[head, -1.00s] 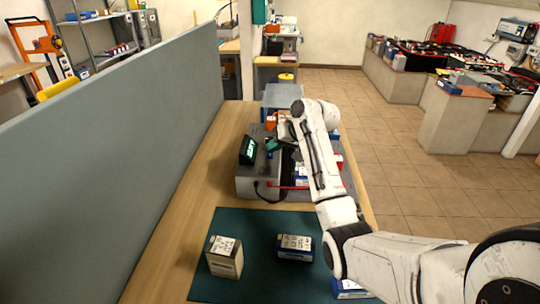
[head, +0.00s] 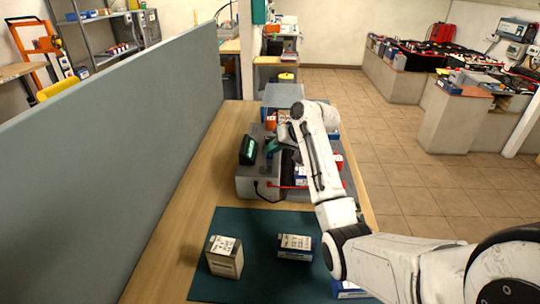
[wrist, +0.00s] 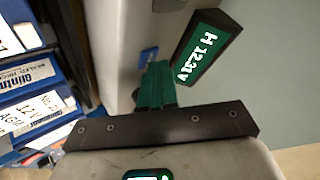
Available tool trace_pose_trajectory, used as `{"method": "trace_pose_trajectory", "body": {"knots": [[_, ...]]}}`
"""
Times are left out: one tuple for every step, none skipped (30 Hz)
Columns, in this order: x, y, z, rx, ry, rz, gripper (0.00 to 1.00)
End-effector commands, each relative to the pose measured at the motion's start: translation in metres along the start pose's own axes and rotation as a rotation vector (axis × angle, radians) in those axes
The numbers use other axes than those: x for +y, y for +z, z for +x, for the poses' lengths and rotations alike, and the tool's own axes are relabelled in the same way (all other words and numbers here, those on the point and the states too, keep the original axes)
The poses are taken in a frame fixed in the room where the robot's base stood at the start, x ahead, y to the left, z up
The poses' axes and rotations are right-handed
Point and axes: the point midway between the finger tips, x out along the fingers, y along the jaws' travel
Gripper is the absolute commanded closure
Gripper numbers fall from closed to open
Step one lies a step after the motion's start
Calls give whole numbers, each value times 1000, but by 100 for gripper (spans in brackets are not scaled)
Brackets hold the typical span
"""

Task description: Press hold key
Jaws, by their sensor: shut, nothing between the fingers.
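The grey tester (head: 262,186) stands on the bench, with its tilted display (head: 248,150) on top at the left. In the wrist view the display (wrist: 206,52) reads what looks like "H 12.31V" in white on green. A small blue key (wrist: 149,55) sits on the tester's grey top (wrist: 118,45) beside the display. My gripper's green fingers (wrist: 156,84) are shut and empty, with their tips right by the key; I cannot tell whether they touch it. In the head view my gripper (head: 272,148) is over the tester, just right of the display.
Blue battery boxes (wrist: 38,82) stand close beside the tester. A white-grey box (head: 225,262) and a blue-white battery (head: 295,247) are on the dark green mat (head: 262,222). A grey partition (head: 120,150) runs along the left of the bench.

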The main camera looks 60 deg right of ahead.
Motion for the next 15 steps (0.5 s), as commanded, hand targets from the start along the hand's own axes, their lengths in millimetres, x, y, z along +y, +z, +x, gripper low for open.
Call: {"method": "trace_pose_trajectory", "body": {"knots": [[0,1,0,-2,0,1,100],[0,1,1,-2,0,1,100],[0,1,1,-2,0,1,100],[0,1,1,-2,0,1,100],[0,1,1,-2,0,1,100],[0,1,0,-3,0,1,100],[0,1,0,-3,0,1,100],[0,0,0,-3,0,1,100],[-1,0,-1,-3,0,1,100],[-2,-1,-2,-3,0,1,100],[-2,-2,-3,-3,0,1,100],[-3,-3,-4,-3,0,1,100],[-4,-3,-5,-3,0,1,100],[-5,-4,-6,-3,0,1,100],[-6,-5,-8,-3,0,1,100]]}}
